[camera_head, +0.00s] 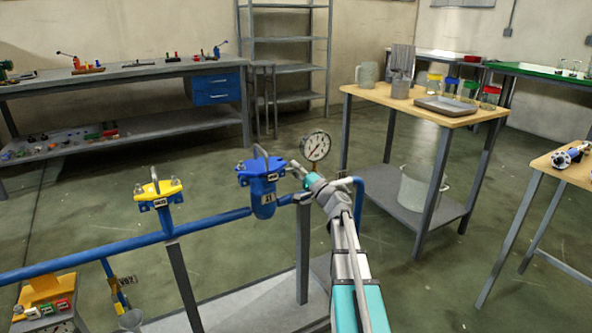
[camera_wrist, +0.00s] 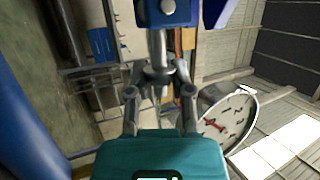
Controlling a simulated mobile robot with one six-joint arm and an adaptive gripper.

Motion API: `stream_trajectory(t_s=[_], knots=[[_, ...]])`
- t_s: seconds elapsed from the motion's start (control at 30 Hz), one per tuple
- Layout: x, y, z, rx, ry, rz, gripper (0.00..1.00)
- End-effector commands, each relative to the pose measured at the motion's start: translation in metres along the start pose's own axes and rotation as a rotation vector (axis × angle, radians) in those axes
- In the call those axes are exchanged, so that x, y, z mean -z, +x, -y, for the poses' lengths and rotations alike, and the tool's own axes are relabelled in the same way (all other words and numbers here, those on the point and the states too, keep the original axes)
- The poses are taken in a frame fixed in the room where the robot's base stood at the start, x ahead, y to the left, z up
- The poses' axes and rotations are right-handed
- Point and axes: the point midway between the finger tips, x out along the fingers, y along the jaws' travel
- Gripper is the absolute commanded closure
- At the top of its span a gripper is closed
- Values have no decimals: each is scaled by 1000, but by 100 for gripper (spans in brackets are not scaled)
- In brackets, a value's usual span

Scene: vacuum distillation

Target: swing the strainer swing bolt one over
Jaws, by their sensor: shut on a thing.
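The blue strainer (camera_head: 263,196) stands in the blue pipe line, with a blue lid, a grey handle loop (camera_head: 261,158) and a dark label on top. My gripper (camera_head: 297,171) reaches its right side from the lower right. In the wrist view my gripper (camera_wrist: 158,78) is shut on a grey metal rod, the swing bolt (camera_wrist: 157,46). The bolt runs up to a blue part with a round silver piece (camera_wrist: 168,6) at the top edge. The fingers cover the bolt's near end. Small metal hardware (camera_head: 240,167) also shows on the lid's left side.
A pressure gauge (camera_head: 316,146) stands close behind my gripper; it also shows in the wrist view (camera_wrist: 228,117). A yellow-topped fitting (camera_head: 158,191) sits on the pipe to the left. A wooden-topped table (camera_head: 437,112) stands behind right. Open floor lies between.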

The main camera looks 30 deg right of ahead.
Motion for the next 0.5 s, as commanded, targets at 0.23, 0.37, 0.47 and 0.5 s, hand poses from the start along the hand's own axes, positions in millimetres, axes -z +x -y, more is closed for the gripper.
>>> stream_trajectory(t_s=[0.23,0.37,0.47,0.5], knots=[[-2,0,0,0,-2,5,53],[-1,0,0,0,-2,3,53],[-1,0,0,0,-2,2,53],[0,0,0,0,-2,2,53]])
